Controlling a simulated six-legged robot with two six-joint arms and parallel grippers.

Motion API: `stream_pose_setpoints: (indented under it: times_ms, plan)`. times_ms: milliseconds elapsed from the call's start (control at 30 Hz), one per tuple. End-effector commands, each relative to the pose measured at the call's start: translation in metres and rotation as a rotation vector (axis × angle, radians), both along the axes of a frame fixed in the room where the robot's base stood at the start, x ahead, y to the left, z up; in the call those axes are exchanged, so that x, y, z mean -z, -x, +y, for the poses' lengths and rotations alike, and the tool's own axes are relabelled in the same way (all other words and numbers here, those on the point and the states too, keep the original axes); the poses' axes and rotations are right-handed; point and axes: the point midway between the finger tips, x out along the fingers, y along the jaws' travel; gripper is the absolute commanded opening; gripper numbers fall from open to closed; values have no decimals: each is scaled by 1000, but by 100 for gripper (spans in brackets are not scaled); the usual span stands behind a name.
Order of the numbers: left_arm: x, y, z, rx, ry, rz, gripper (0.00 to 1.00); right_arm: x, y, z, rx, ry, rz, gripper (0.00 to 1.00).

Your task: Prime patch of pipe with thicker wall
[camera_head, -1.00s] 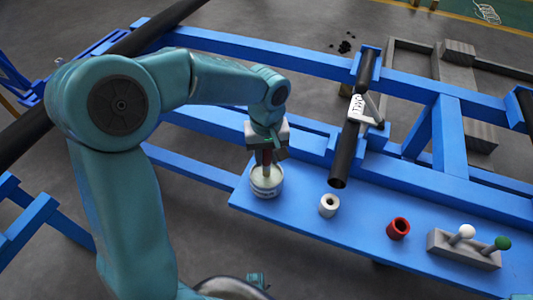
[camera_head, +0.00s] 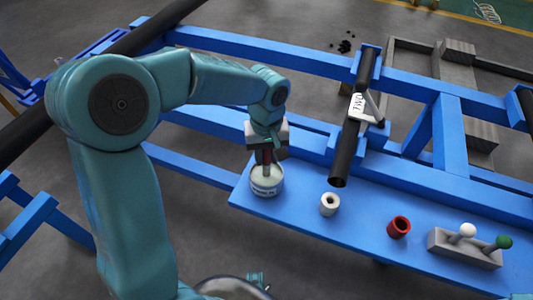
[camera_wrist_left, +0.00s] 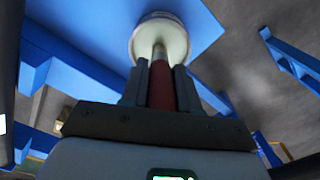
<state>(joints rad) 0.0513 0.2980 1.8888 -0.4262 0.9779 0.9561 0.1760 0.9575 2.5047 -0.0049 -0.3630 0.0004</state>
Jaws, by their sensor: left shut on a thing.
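My left gripper (camera_head: 266,156) is shut on a brush with a dark red handle (camera_wrist_left: 161,88). The brush points down and its lower end is inside a white round tin (camera_head: 267,189) at the left end of the blue shelf. In the left wrist view the tin (camera_wrist_left: 174,18) is at the top, with the pale shaft of the brush reaching into it. A black pipe (camera_head: 345,155) with a white lettered label (camera_head: 357,106) slopes across the blue frame, right of the gripper. Other dark pipes lie at the upper left (camera_head: 135,42) and right edge (camera_head: 525,107). My right gripper is not in view.
On the blue shelf (camera_head: 300,226) stand a white ring (camera_head: 329,204), a red ring (camera_head: 399,227) and a grey block (camera_head: 464,249) with a white-topped and a green-topped tool. A metal clamp (camera_head: 373,108) sits beside the label. Small black bits lie on the floor.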

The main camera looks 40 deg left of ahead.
Motion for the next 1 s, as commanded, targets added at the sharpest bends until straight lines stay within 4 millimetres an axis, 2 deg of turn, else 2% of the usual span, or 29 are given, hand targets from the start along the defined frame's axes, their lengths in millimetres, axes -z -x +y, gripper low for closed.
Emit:
stream_pose_setpoints:
  times_ms: [467,1000]
  plan:
    - [-2,1,0,1,1,4,0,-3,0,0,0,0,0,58]
    - [-51,0,0,0,0,1,0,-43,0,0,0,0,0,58]
